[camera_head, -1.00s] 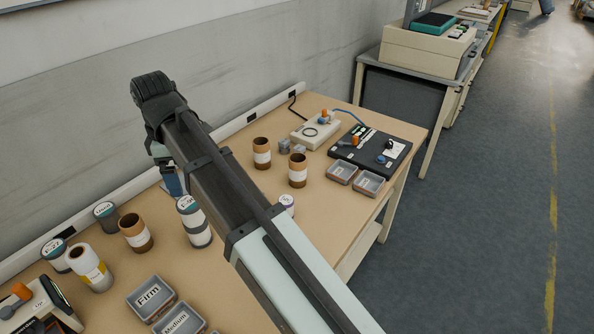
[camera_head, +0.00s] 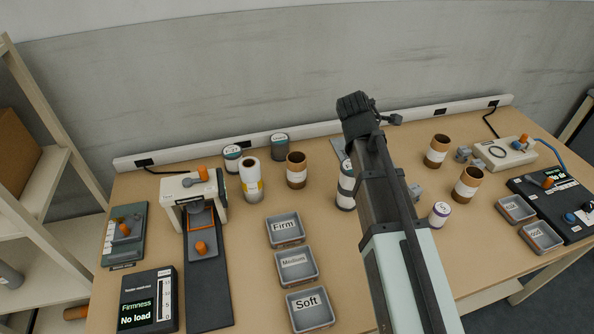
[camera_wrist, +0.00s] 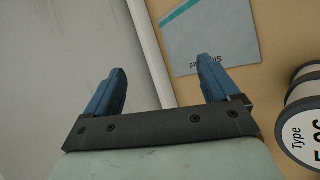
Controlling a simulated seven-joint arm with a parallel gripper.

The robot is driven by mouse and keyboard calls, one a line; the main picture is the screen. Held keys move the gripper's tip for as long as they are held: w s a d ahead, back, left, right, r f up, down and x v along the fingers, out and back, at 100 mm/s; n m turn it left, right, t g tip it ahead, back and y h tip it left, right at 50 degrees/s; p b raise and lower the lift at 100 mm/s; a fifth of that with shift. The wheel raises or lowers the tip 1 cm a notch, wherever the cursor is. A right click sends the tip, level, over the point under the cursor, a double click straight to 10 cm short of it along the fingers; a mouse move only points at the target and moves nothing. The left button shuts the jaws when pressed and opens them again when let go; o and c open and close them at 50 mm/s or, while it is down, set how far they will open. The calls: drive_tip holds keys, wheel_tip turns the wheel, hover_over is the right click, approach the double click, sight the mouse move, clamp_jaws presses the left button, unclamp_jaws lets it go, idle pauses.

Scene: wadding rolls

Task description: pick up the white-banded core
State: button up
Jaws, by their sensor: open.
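The frames do not single one out. My gripper is mostly hidden behind my arm in the head view. In the wrist view my gripper (camera_wrist: 162,75) is open, its blue fingers apart with nothing between them. No core shows in the wrist view.
A grey card (camera_wrist: 212,38) lies beyond the fingers. A banded roll with a "Type" label (camera_wrist: 305,130) is close on the right. Trays marked Firm (camera_head: 286,230), Medium (camera_head: 297,265) and Soft (camera_head: 310,310) sit in front. A white roll (camera_head: 251,181) stands left. A wall rail runs behind.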

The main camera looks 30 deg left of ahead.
drive_tip(key=w+a+n+t+y, duration=0.1)
drive_tip(key=a+n+t+y, duration=0.15)
drive_tip(key=n+t, duration=0.2)
drive_tip(key=n+g+y, duration=0.6)
drive_tip(key=n+y, duration=0.7)
drive_tip(key=n, duration=0.8)
hover_over(301, 172)
drive_tip(key=a, duration=0.1)
wheel_tip(301, 172, down, 7)
drive_tip(key=shift+w+a+f+t, duration=0.15)
drive_tip(key=shift+w+f, duration=0.1)
drive_tip(key=shift+f, duration=0.45)
drive_tip(key=shift+w+a+f+t, duration=0.1)
drive_tip(key=shift+w+f, duration=0.15)
drive_tip(key=shift+f, duration=0.4)
wheel_tip(301, 172, down, 4)
drive_tip(key=shift+r, duration=0.1)
drive_tip(key=shift+x, duration=1.1)
drive_tip(key=shift+w+a, duration=0.2)
drive_tip(key=shift+a, duration=0.15)
